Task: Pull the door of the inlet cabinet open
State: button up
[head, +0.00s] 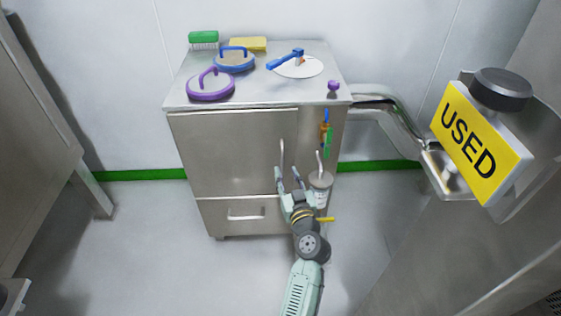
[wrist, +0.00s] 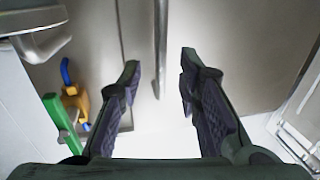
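The steel cabinet (head: 220,150) stands against the back wall, and its front door (head: 235,160) looks shut. A vertical bar handle (head: 282,152) is near the door's right edge. My gripper (head: 287,178) is in front of the lower part of this handle, with its fingers apart. In the wrist view, the handle (wrist: 160,45) shows between the two open fingertips (wrist: 160,62), with space on both sides. I see no contact, and I cannot tell how deep the bar sits between the fingers.
A drawer with a horizontal handle (head: 246,217) is below the door. Coloured tools (head: 326,135) hang right of the door, above a pale canister (head: 320,190). Lids and brushes lie on the cabinet top (head: 270,90). A yellow USED sign (head: 475,140) stands at right. Floor at left (head: 150,240) is clear.

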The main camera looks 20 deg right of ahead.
aim_at(283, 165)
jog(key=w+p, duration=0.1)
jog(key=w, duration=0.4)
jog(key=shift+w+d, duration=0.1)
jog(key=shift+d, duration=0.1)
jog(key=shift+c, duration=0.5)
grip_shut()
